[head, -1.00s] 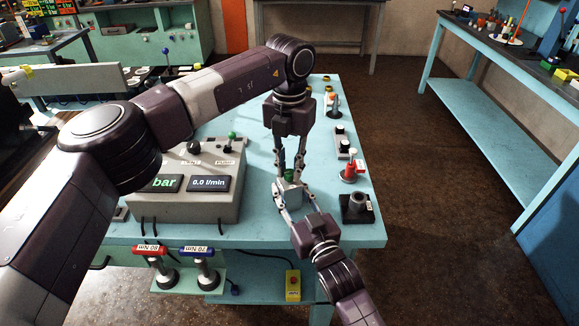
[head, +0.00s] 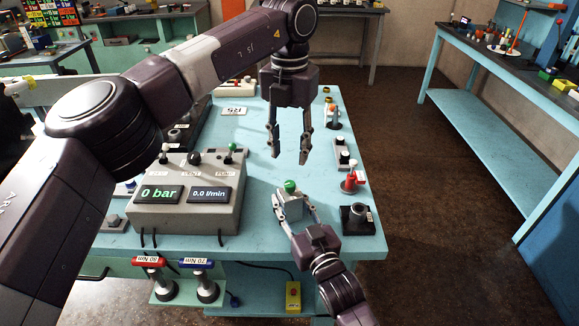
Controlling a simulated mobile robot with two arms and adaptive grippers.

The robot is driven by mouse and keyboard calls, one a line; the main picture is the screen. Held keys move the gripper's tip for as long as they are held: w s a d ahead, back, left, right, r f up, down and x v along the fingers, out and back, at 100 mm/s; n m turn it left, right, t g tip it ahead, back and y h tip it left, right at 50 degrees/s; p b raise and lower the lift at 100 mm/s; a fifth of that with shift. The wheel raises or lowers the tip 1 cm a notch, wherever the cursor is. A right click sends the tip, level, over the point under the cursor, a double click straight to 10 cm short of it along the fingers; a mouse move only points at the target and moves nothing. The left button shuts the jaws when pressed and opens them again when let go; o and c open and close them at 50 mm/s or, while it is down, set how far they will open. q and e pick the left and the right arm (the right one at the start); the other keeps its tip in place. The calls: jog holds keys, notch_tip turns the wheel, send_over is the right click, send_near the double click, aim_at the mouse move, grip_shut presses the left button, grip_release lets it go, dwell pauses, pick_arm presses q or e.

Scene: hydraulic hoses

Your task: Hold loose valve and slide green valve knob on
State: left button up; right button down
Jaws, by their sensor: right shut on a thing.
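The valve (head: 291,206) is a grey block near the front of the blue table. The green knob (head: 290,186) sits on top of it; I cannot tell how far down it is seated. My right gripper (head: 296,217) is shut on the valve from the front, its fingers at the block's sides. My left gripper (head: 290,155) is open and empty, pointing down above and behind the knob, apart from it.
A grey control box (head: 187,205) with two displays stands left of the valve. A black socket block (head: 357,218), a red-based part (head: 350,182) and a switch box (head: 342,153) line the right edge. Torque tools (head: 207,285) hang at the front.

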pick_arm(q)
jog(key=shift+r, duration=1.65)
pick_arm(e)
jog(key=c, duration=1.2)
grip_release()
jog(key=shift+s, duration=0.1)
